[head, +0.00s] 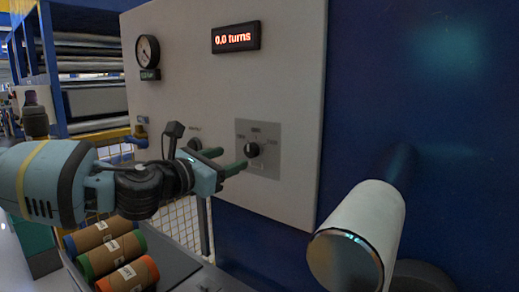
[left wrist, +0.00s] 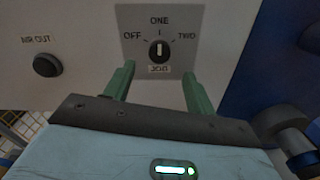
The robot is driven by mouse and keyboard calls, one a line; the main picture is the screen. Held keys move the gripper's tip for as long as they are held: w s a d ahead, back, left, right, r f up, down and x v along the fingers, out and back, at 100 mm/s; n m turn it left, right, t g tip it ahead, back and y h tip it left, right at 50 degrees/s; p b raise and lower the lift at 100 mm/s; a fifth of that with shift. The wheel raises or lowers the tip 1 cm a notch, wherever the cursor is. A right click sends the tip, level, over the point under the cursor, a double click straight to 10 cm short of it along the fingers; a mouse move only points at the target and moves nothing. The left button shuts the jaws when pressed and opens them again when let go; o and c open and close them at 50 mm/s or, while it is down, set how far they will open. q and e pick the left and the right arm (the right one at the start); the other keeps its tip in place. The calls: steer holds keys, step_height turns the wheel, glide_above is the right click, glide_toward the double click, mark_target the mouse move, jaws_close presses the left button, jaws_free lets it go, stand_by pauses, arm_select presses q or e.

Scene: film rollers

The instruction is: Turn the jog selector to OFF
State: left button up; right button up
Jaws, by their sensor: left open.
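The jog selector is a black knob (head: 252,150) on a grey square plate (head: 266,168) set in the white panel. In the left wrist view the knob (left wrist: 159,51) has a white pointer line standing upright, toward ONE. OFF (left wrist: 132,36) is printed to its upper left and TWO to its upper right. My left gripper (head: 228,160) is open and empty, its two green fingers pointing at the panel. In the left wrist view the fingers (left wrist: 158,85) lie on either side below the knob, apart from it. My right gripper is not in view.
A black AIR OUT button (left wrist: 47,65) sits left of the plate. A display (head: 236,37) reads 0.0 turns, beside a round gauge (head: 147,50). A white roller (head: 365,225) sticks out at the right. Several brown rolls (head: 110,253) lie below my left arm.

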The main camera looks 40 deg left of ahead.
mark_target(248, 151)
arm_select(q)
steer(key=w, duration=0.3)
steer(key=shift+w+a+f+b, duration=0.15)
steer(key=shift+w+a+b, duration=0.05)
steer(key=shift+w+b, duration=0.15)
steer(key=shift+w+a+b, duration=0.15)
steer(key=shift+w+b, duration=0.2)
steer(key=shift+w, duration=1)
steer(key=shift+w+r, duration=0.2)
steer(key=shift+w, duration=0.25)
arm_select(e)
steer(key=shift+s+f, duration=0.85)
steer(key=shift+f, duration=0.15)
arm_select(q)
steer(key=shift+c, duration=0.3)
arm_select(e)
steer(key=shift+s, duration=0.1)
arm_select(q)
steer(key=c, duration=0.9)
